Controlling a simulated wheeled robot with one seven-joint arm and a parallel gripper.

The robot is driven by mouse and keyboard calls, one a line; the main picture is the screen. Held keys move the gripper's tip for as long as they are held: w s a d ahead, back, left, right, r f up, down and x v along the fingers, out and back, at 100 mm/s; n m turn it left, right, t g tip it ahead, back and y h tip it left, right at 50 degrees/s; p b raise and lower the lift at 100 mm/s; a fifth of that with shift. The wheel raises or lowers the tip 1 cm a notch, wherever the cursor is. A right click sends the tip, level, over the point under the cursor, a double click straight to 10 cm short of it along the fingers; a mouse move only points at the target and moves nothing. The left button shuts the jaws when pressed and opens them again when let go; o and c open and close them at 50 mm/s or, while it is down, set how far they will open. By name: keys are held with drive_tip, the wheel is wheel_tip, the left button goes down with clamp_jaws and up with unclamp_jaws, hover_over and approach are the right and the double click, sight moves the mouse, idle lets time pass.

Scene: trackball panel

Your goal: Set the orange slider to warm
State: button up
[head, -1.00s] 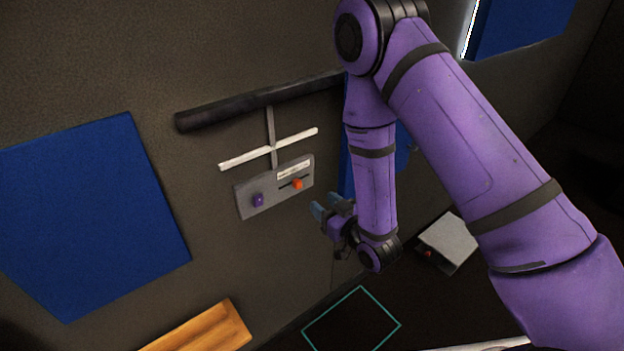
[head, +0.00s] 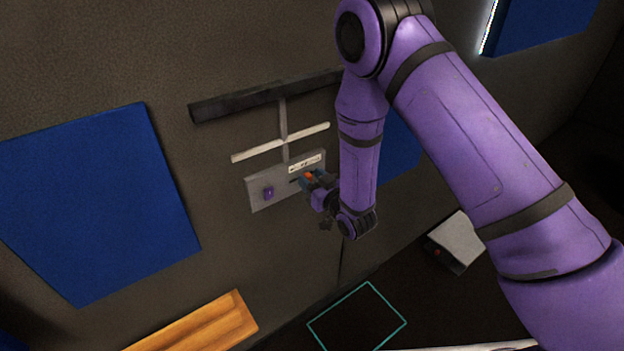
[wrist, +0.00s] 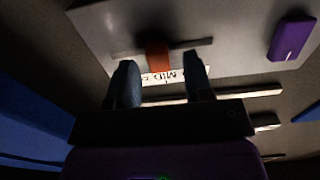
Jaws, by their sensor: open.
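The orange slider (head: 309,176) sits in a dark slot on the grey wall panel (head: 256,203). In the wrist view the orange slider (wrist: 158,57) shows near the middle of its slot, between and just beyond my fingertips. A white label (head: 305,163) with dark lettering lies beside the slot; in the wrist view my fingers partly cover it, so I cannot read where "warm" is. My gripper (head: 310,180) is open at the panel, one finger on each side of the slider; it also shows in the wrist view (wrist: 158,72). I cannot tell whether a finger touches the slider.
A purple knob (head: 268,193) is on the same panel, left of the slider. A pale bar (head: 255,150) and a dark rail (head: 240,100) run above the panel. A blue board (head: 95,200) hangs at left. A wooden piece (head: 205,325) lies below.

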drive_tip(key=shift+a, duration=0.1)
clamp_jaws()
drive_tip(key=shift+s+a, duration=0.55)
drive_tip(key=shift+a, duration=0.25)
drive_tip(key=shift+s+a, duration=0.5)
drive_tip(key=shift+a, duration=0.3)
unclamp_jaws()
drive_tip(key=shift+a, duration=0.1)
approach(293, 178)
drive_tip(key=v, duration=0.4)
